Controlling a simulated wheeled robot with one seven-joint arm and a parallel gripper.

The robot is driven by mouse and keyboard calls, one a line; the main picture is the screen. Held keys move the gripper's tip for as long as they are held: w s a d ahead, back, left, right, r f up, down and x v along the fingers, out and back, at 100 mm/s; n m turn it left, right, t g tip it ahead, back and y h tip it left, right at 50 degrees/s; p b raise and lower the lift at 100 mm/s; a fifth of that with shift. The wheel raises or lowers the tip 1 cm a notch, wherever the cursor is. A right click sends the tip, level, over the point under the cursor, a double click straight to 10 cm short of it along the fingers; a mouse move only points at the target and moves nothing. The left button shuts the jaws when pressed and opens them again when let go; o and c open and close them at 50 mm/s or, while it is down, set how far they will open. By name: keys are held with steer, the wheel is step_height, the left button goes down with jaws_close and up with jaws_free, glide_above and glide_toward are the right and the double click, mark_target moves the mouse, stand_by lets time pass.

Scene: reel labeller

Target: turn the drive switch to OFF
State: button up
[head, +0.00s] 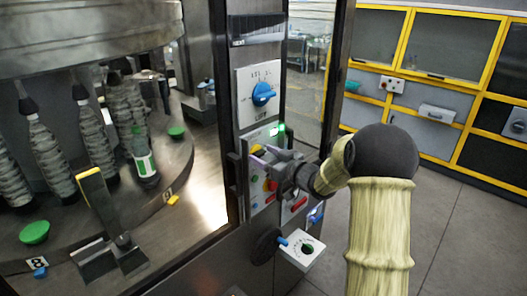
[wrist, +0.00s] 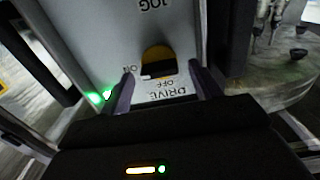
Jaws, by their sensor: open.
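The drive switch (wrist: 157,60) is a round yellow knob with a dark grip bar, on a pale panel in the wrist view. Upside-down lettering reads DRIVE and OFF below it and ON to its left. The bar lies roughly across the picture; I cannot tell which label it points to. My gripper (wrist: 164,90) is open, with one finger on each side of the knob and a gap to it. In the head view my gripper (head: 270,163) is at the control panel (head: 262,143) and partly hides it.
A white plate with a blue rotary knob (head: 263,93) is above the panel. A lit green lamp (head: 281,129) is at the panel's upper right. A white box (head: 302,250) juts out below. The bottle carousel (head: 180,165) is left, behind the machine frame. Open floor (head: 450,220) is at right.

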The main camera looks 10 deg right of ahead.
steer(key=shift+w+a, duration=0.25)
steer(key=shift+w, duration=0.05)
steer(key=c, duration=1)
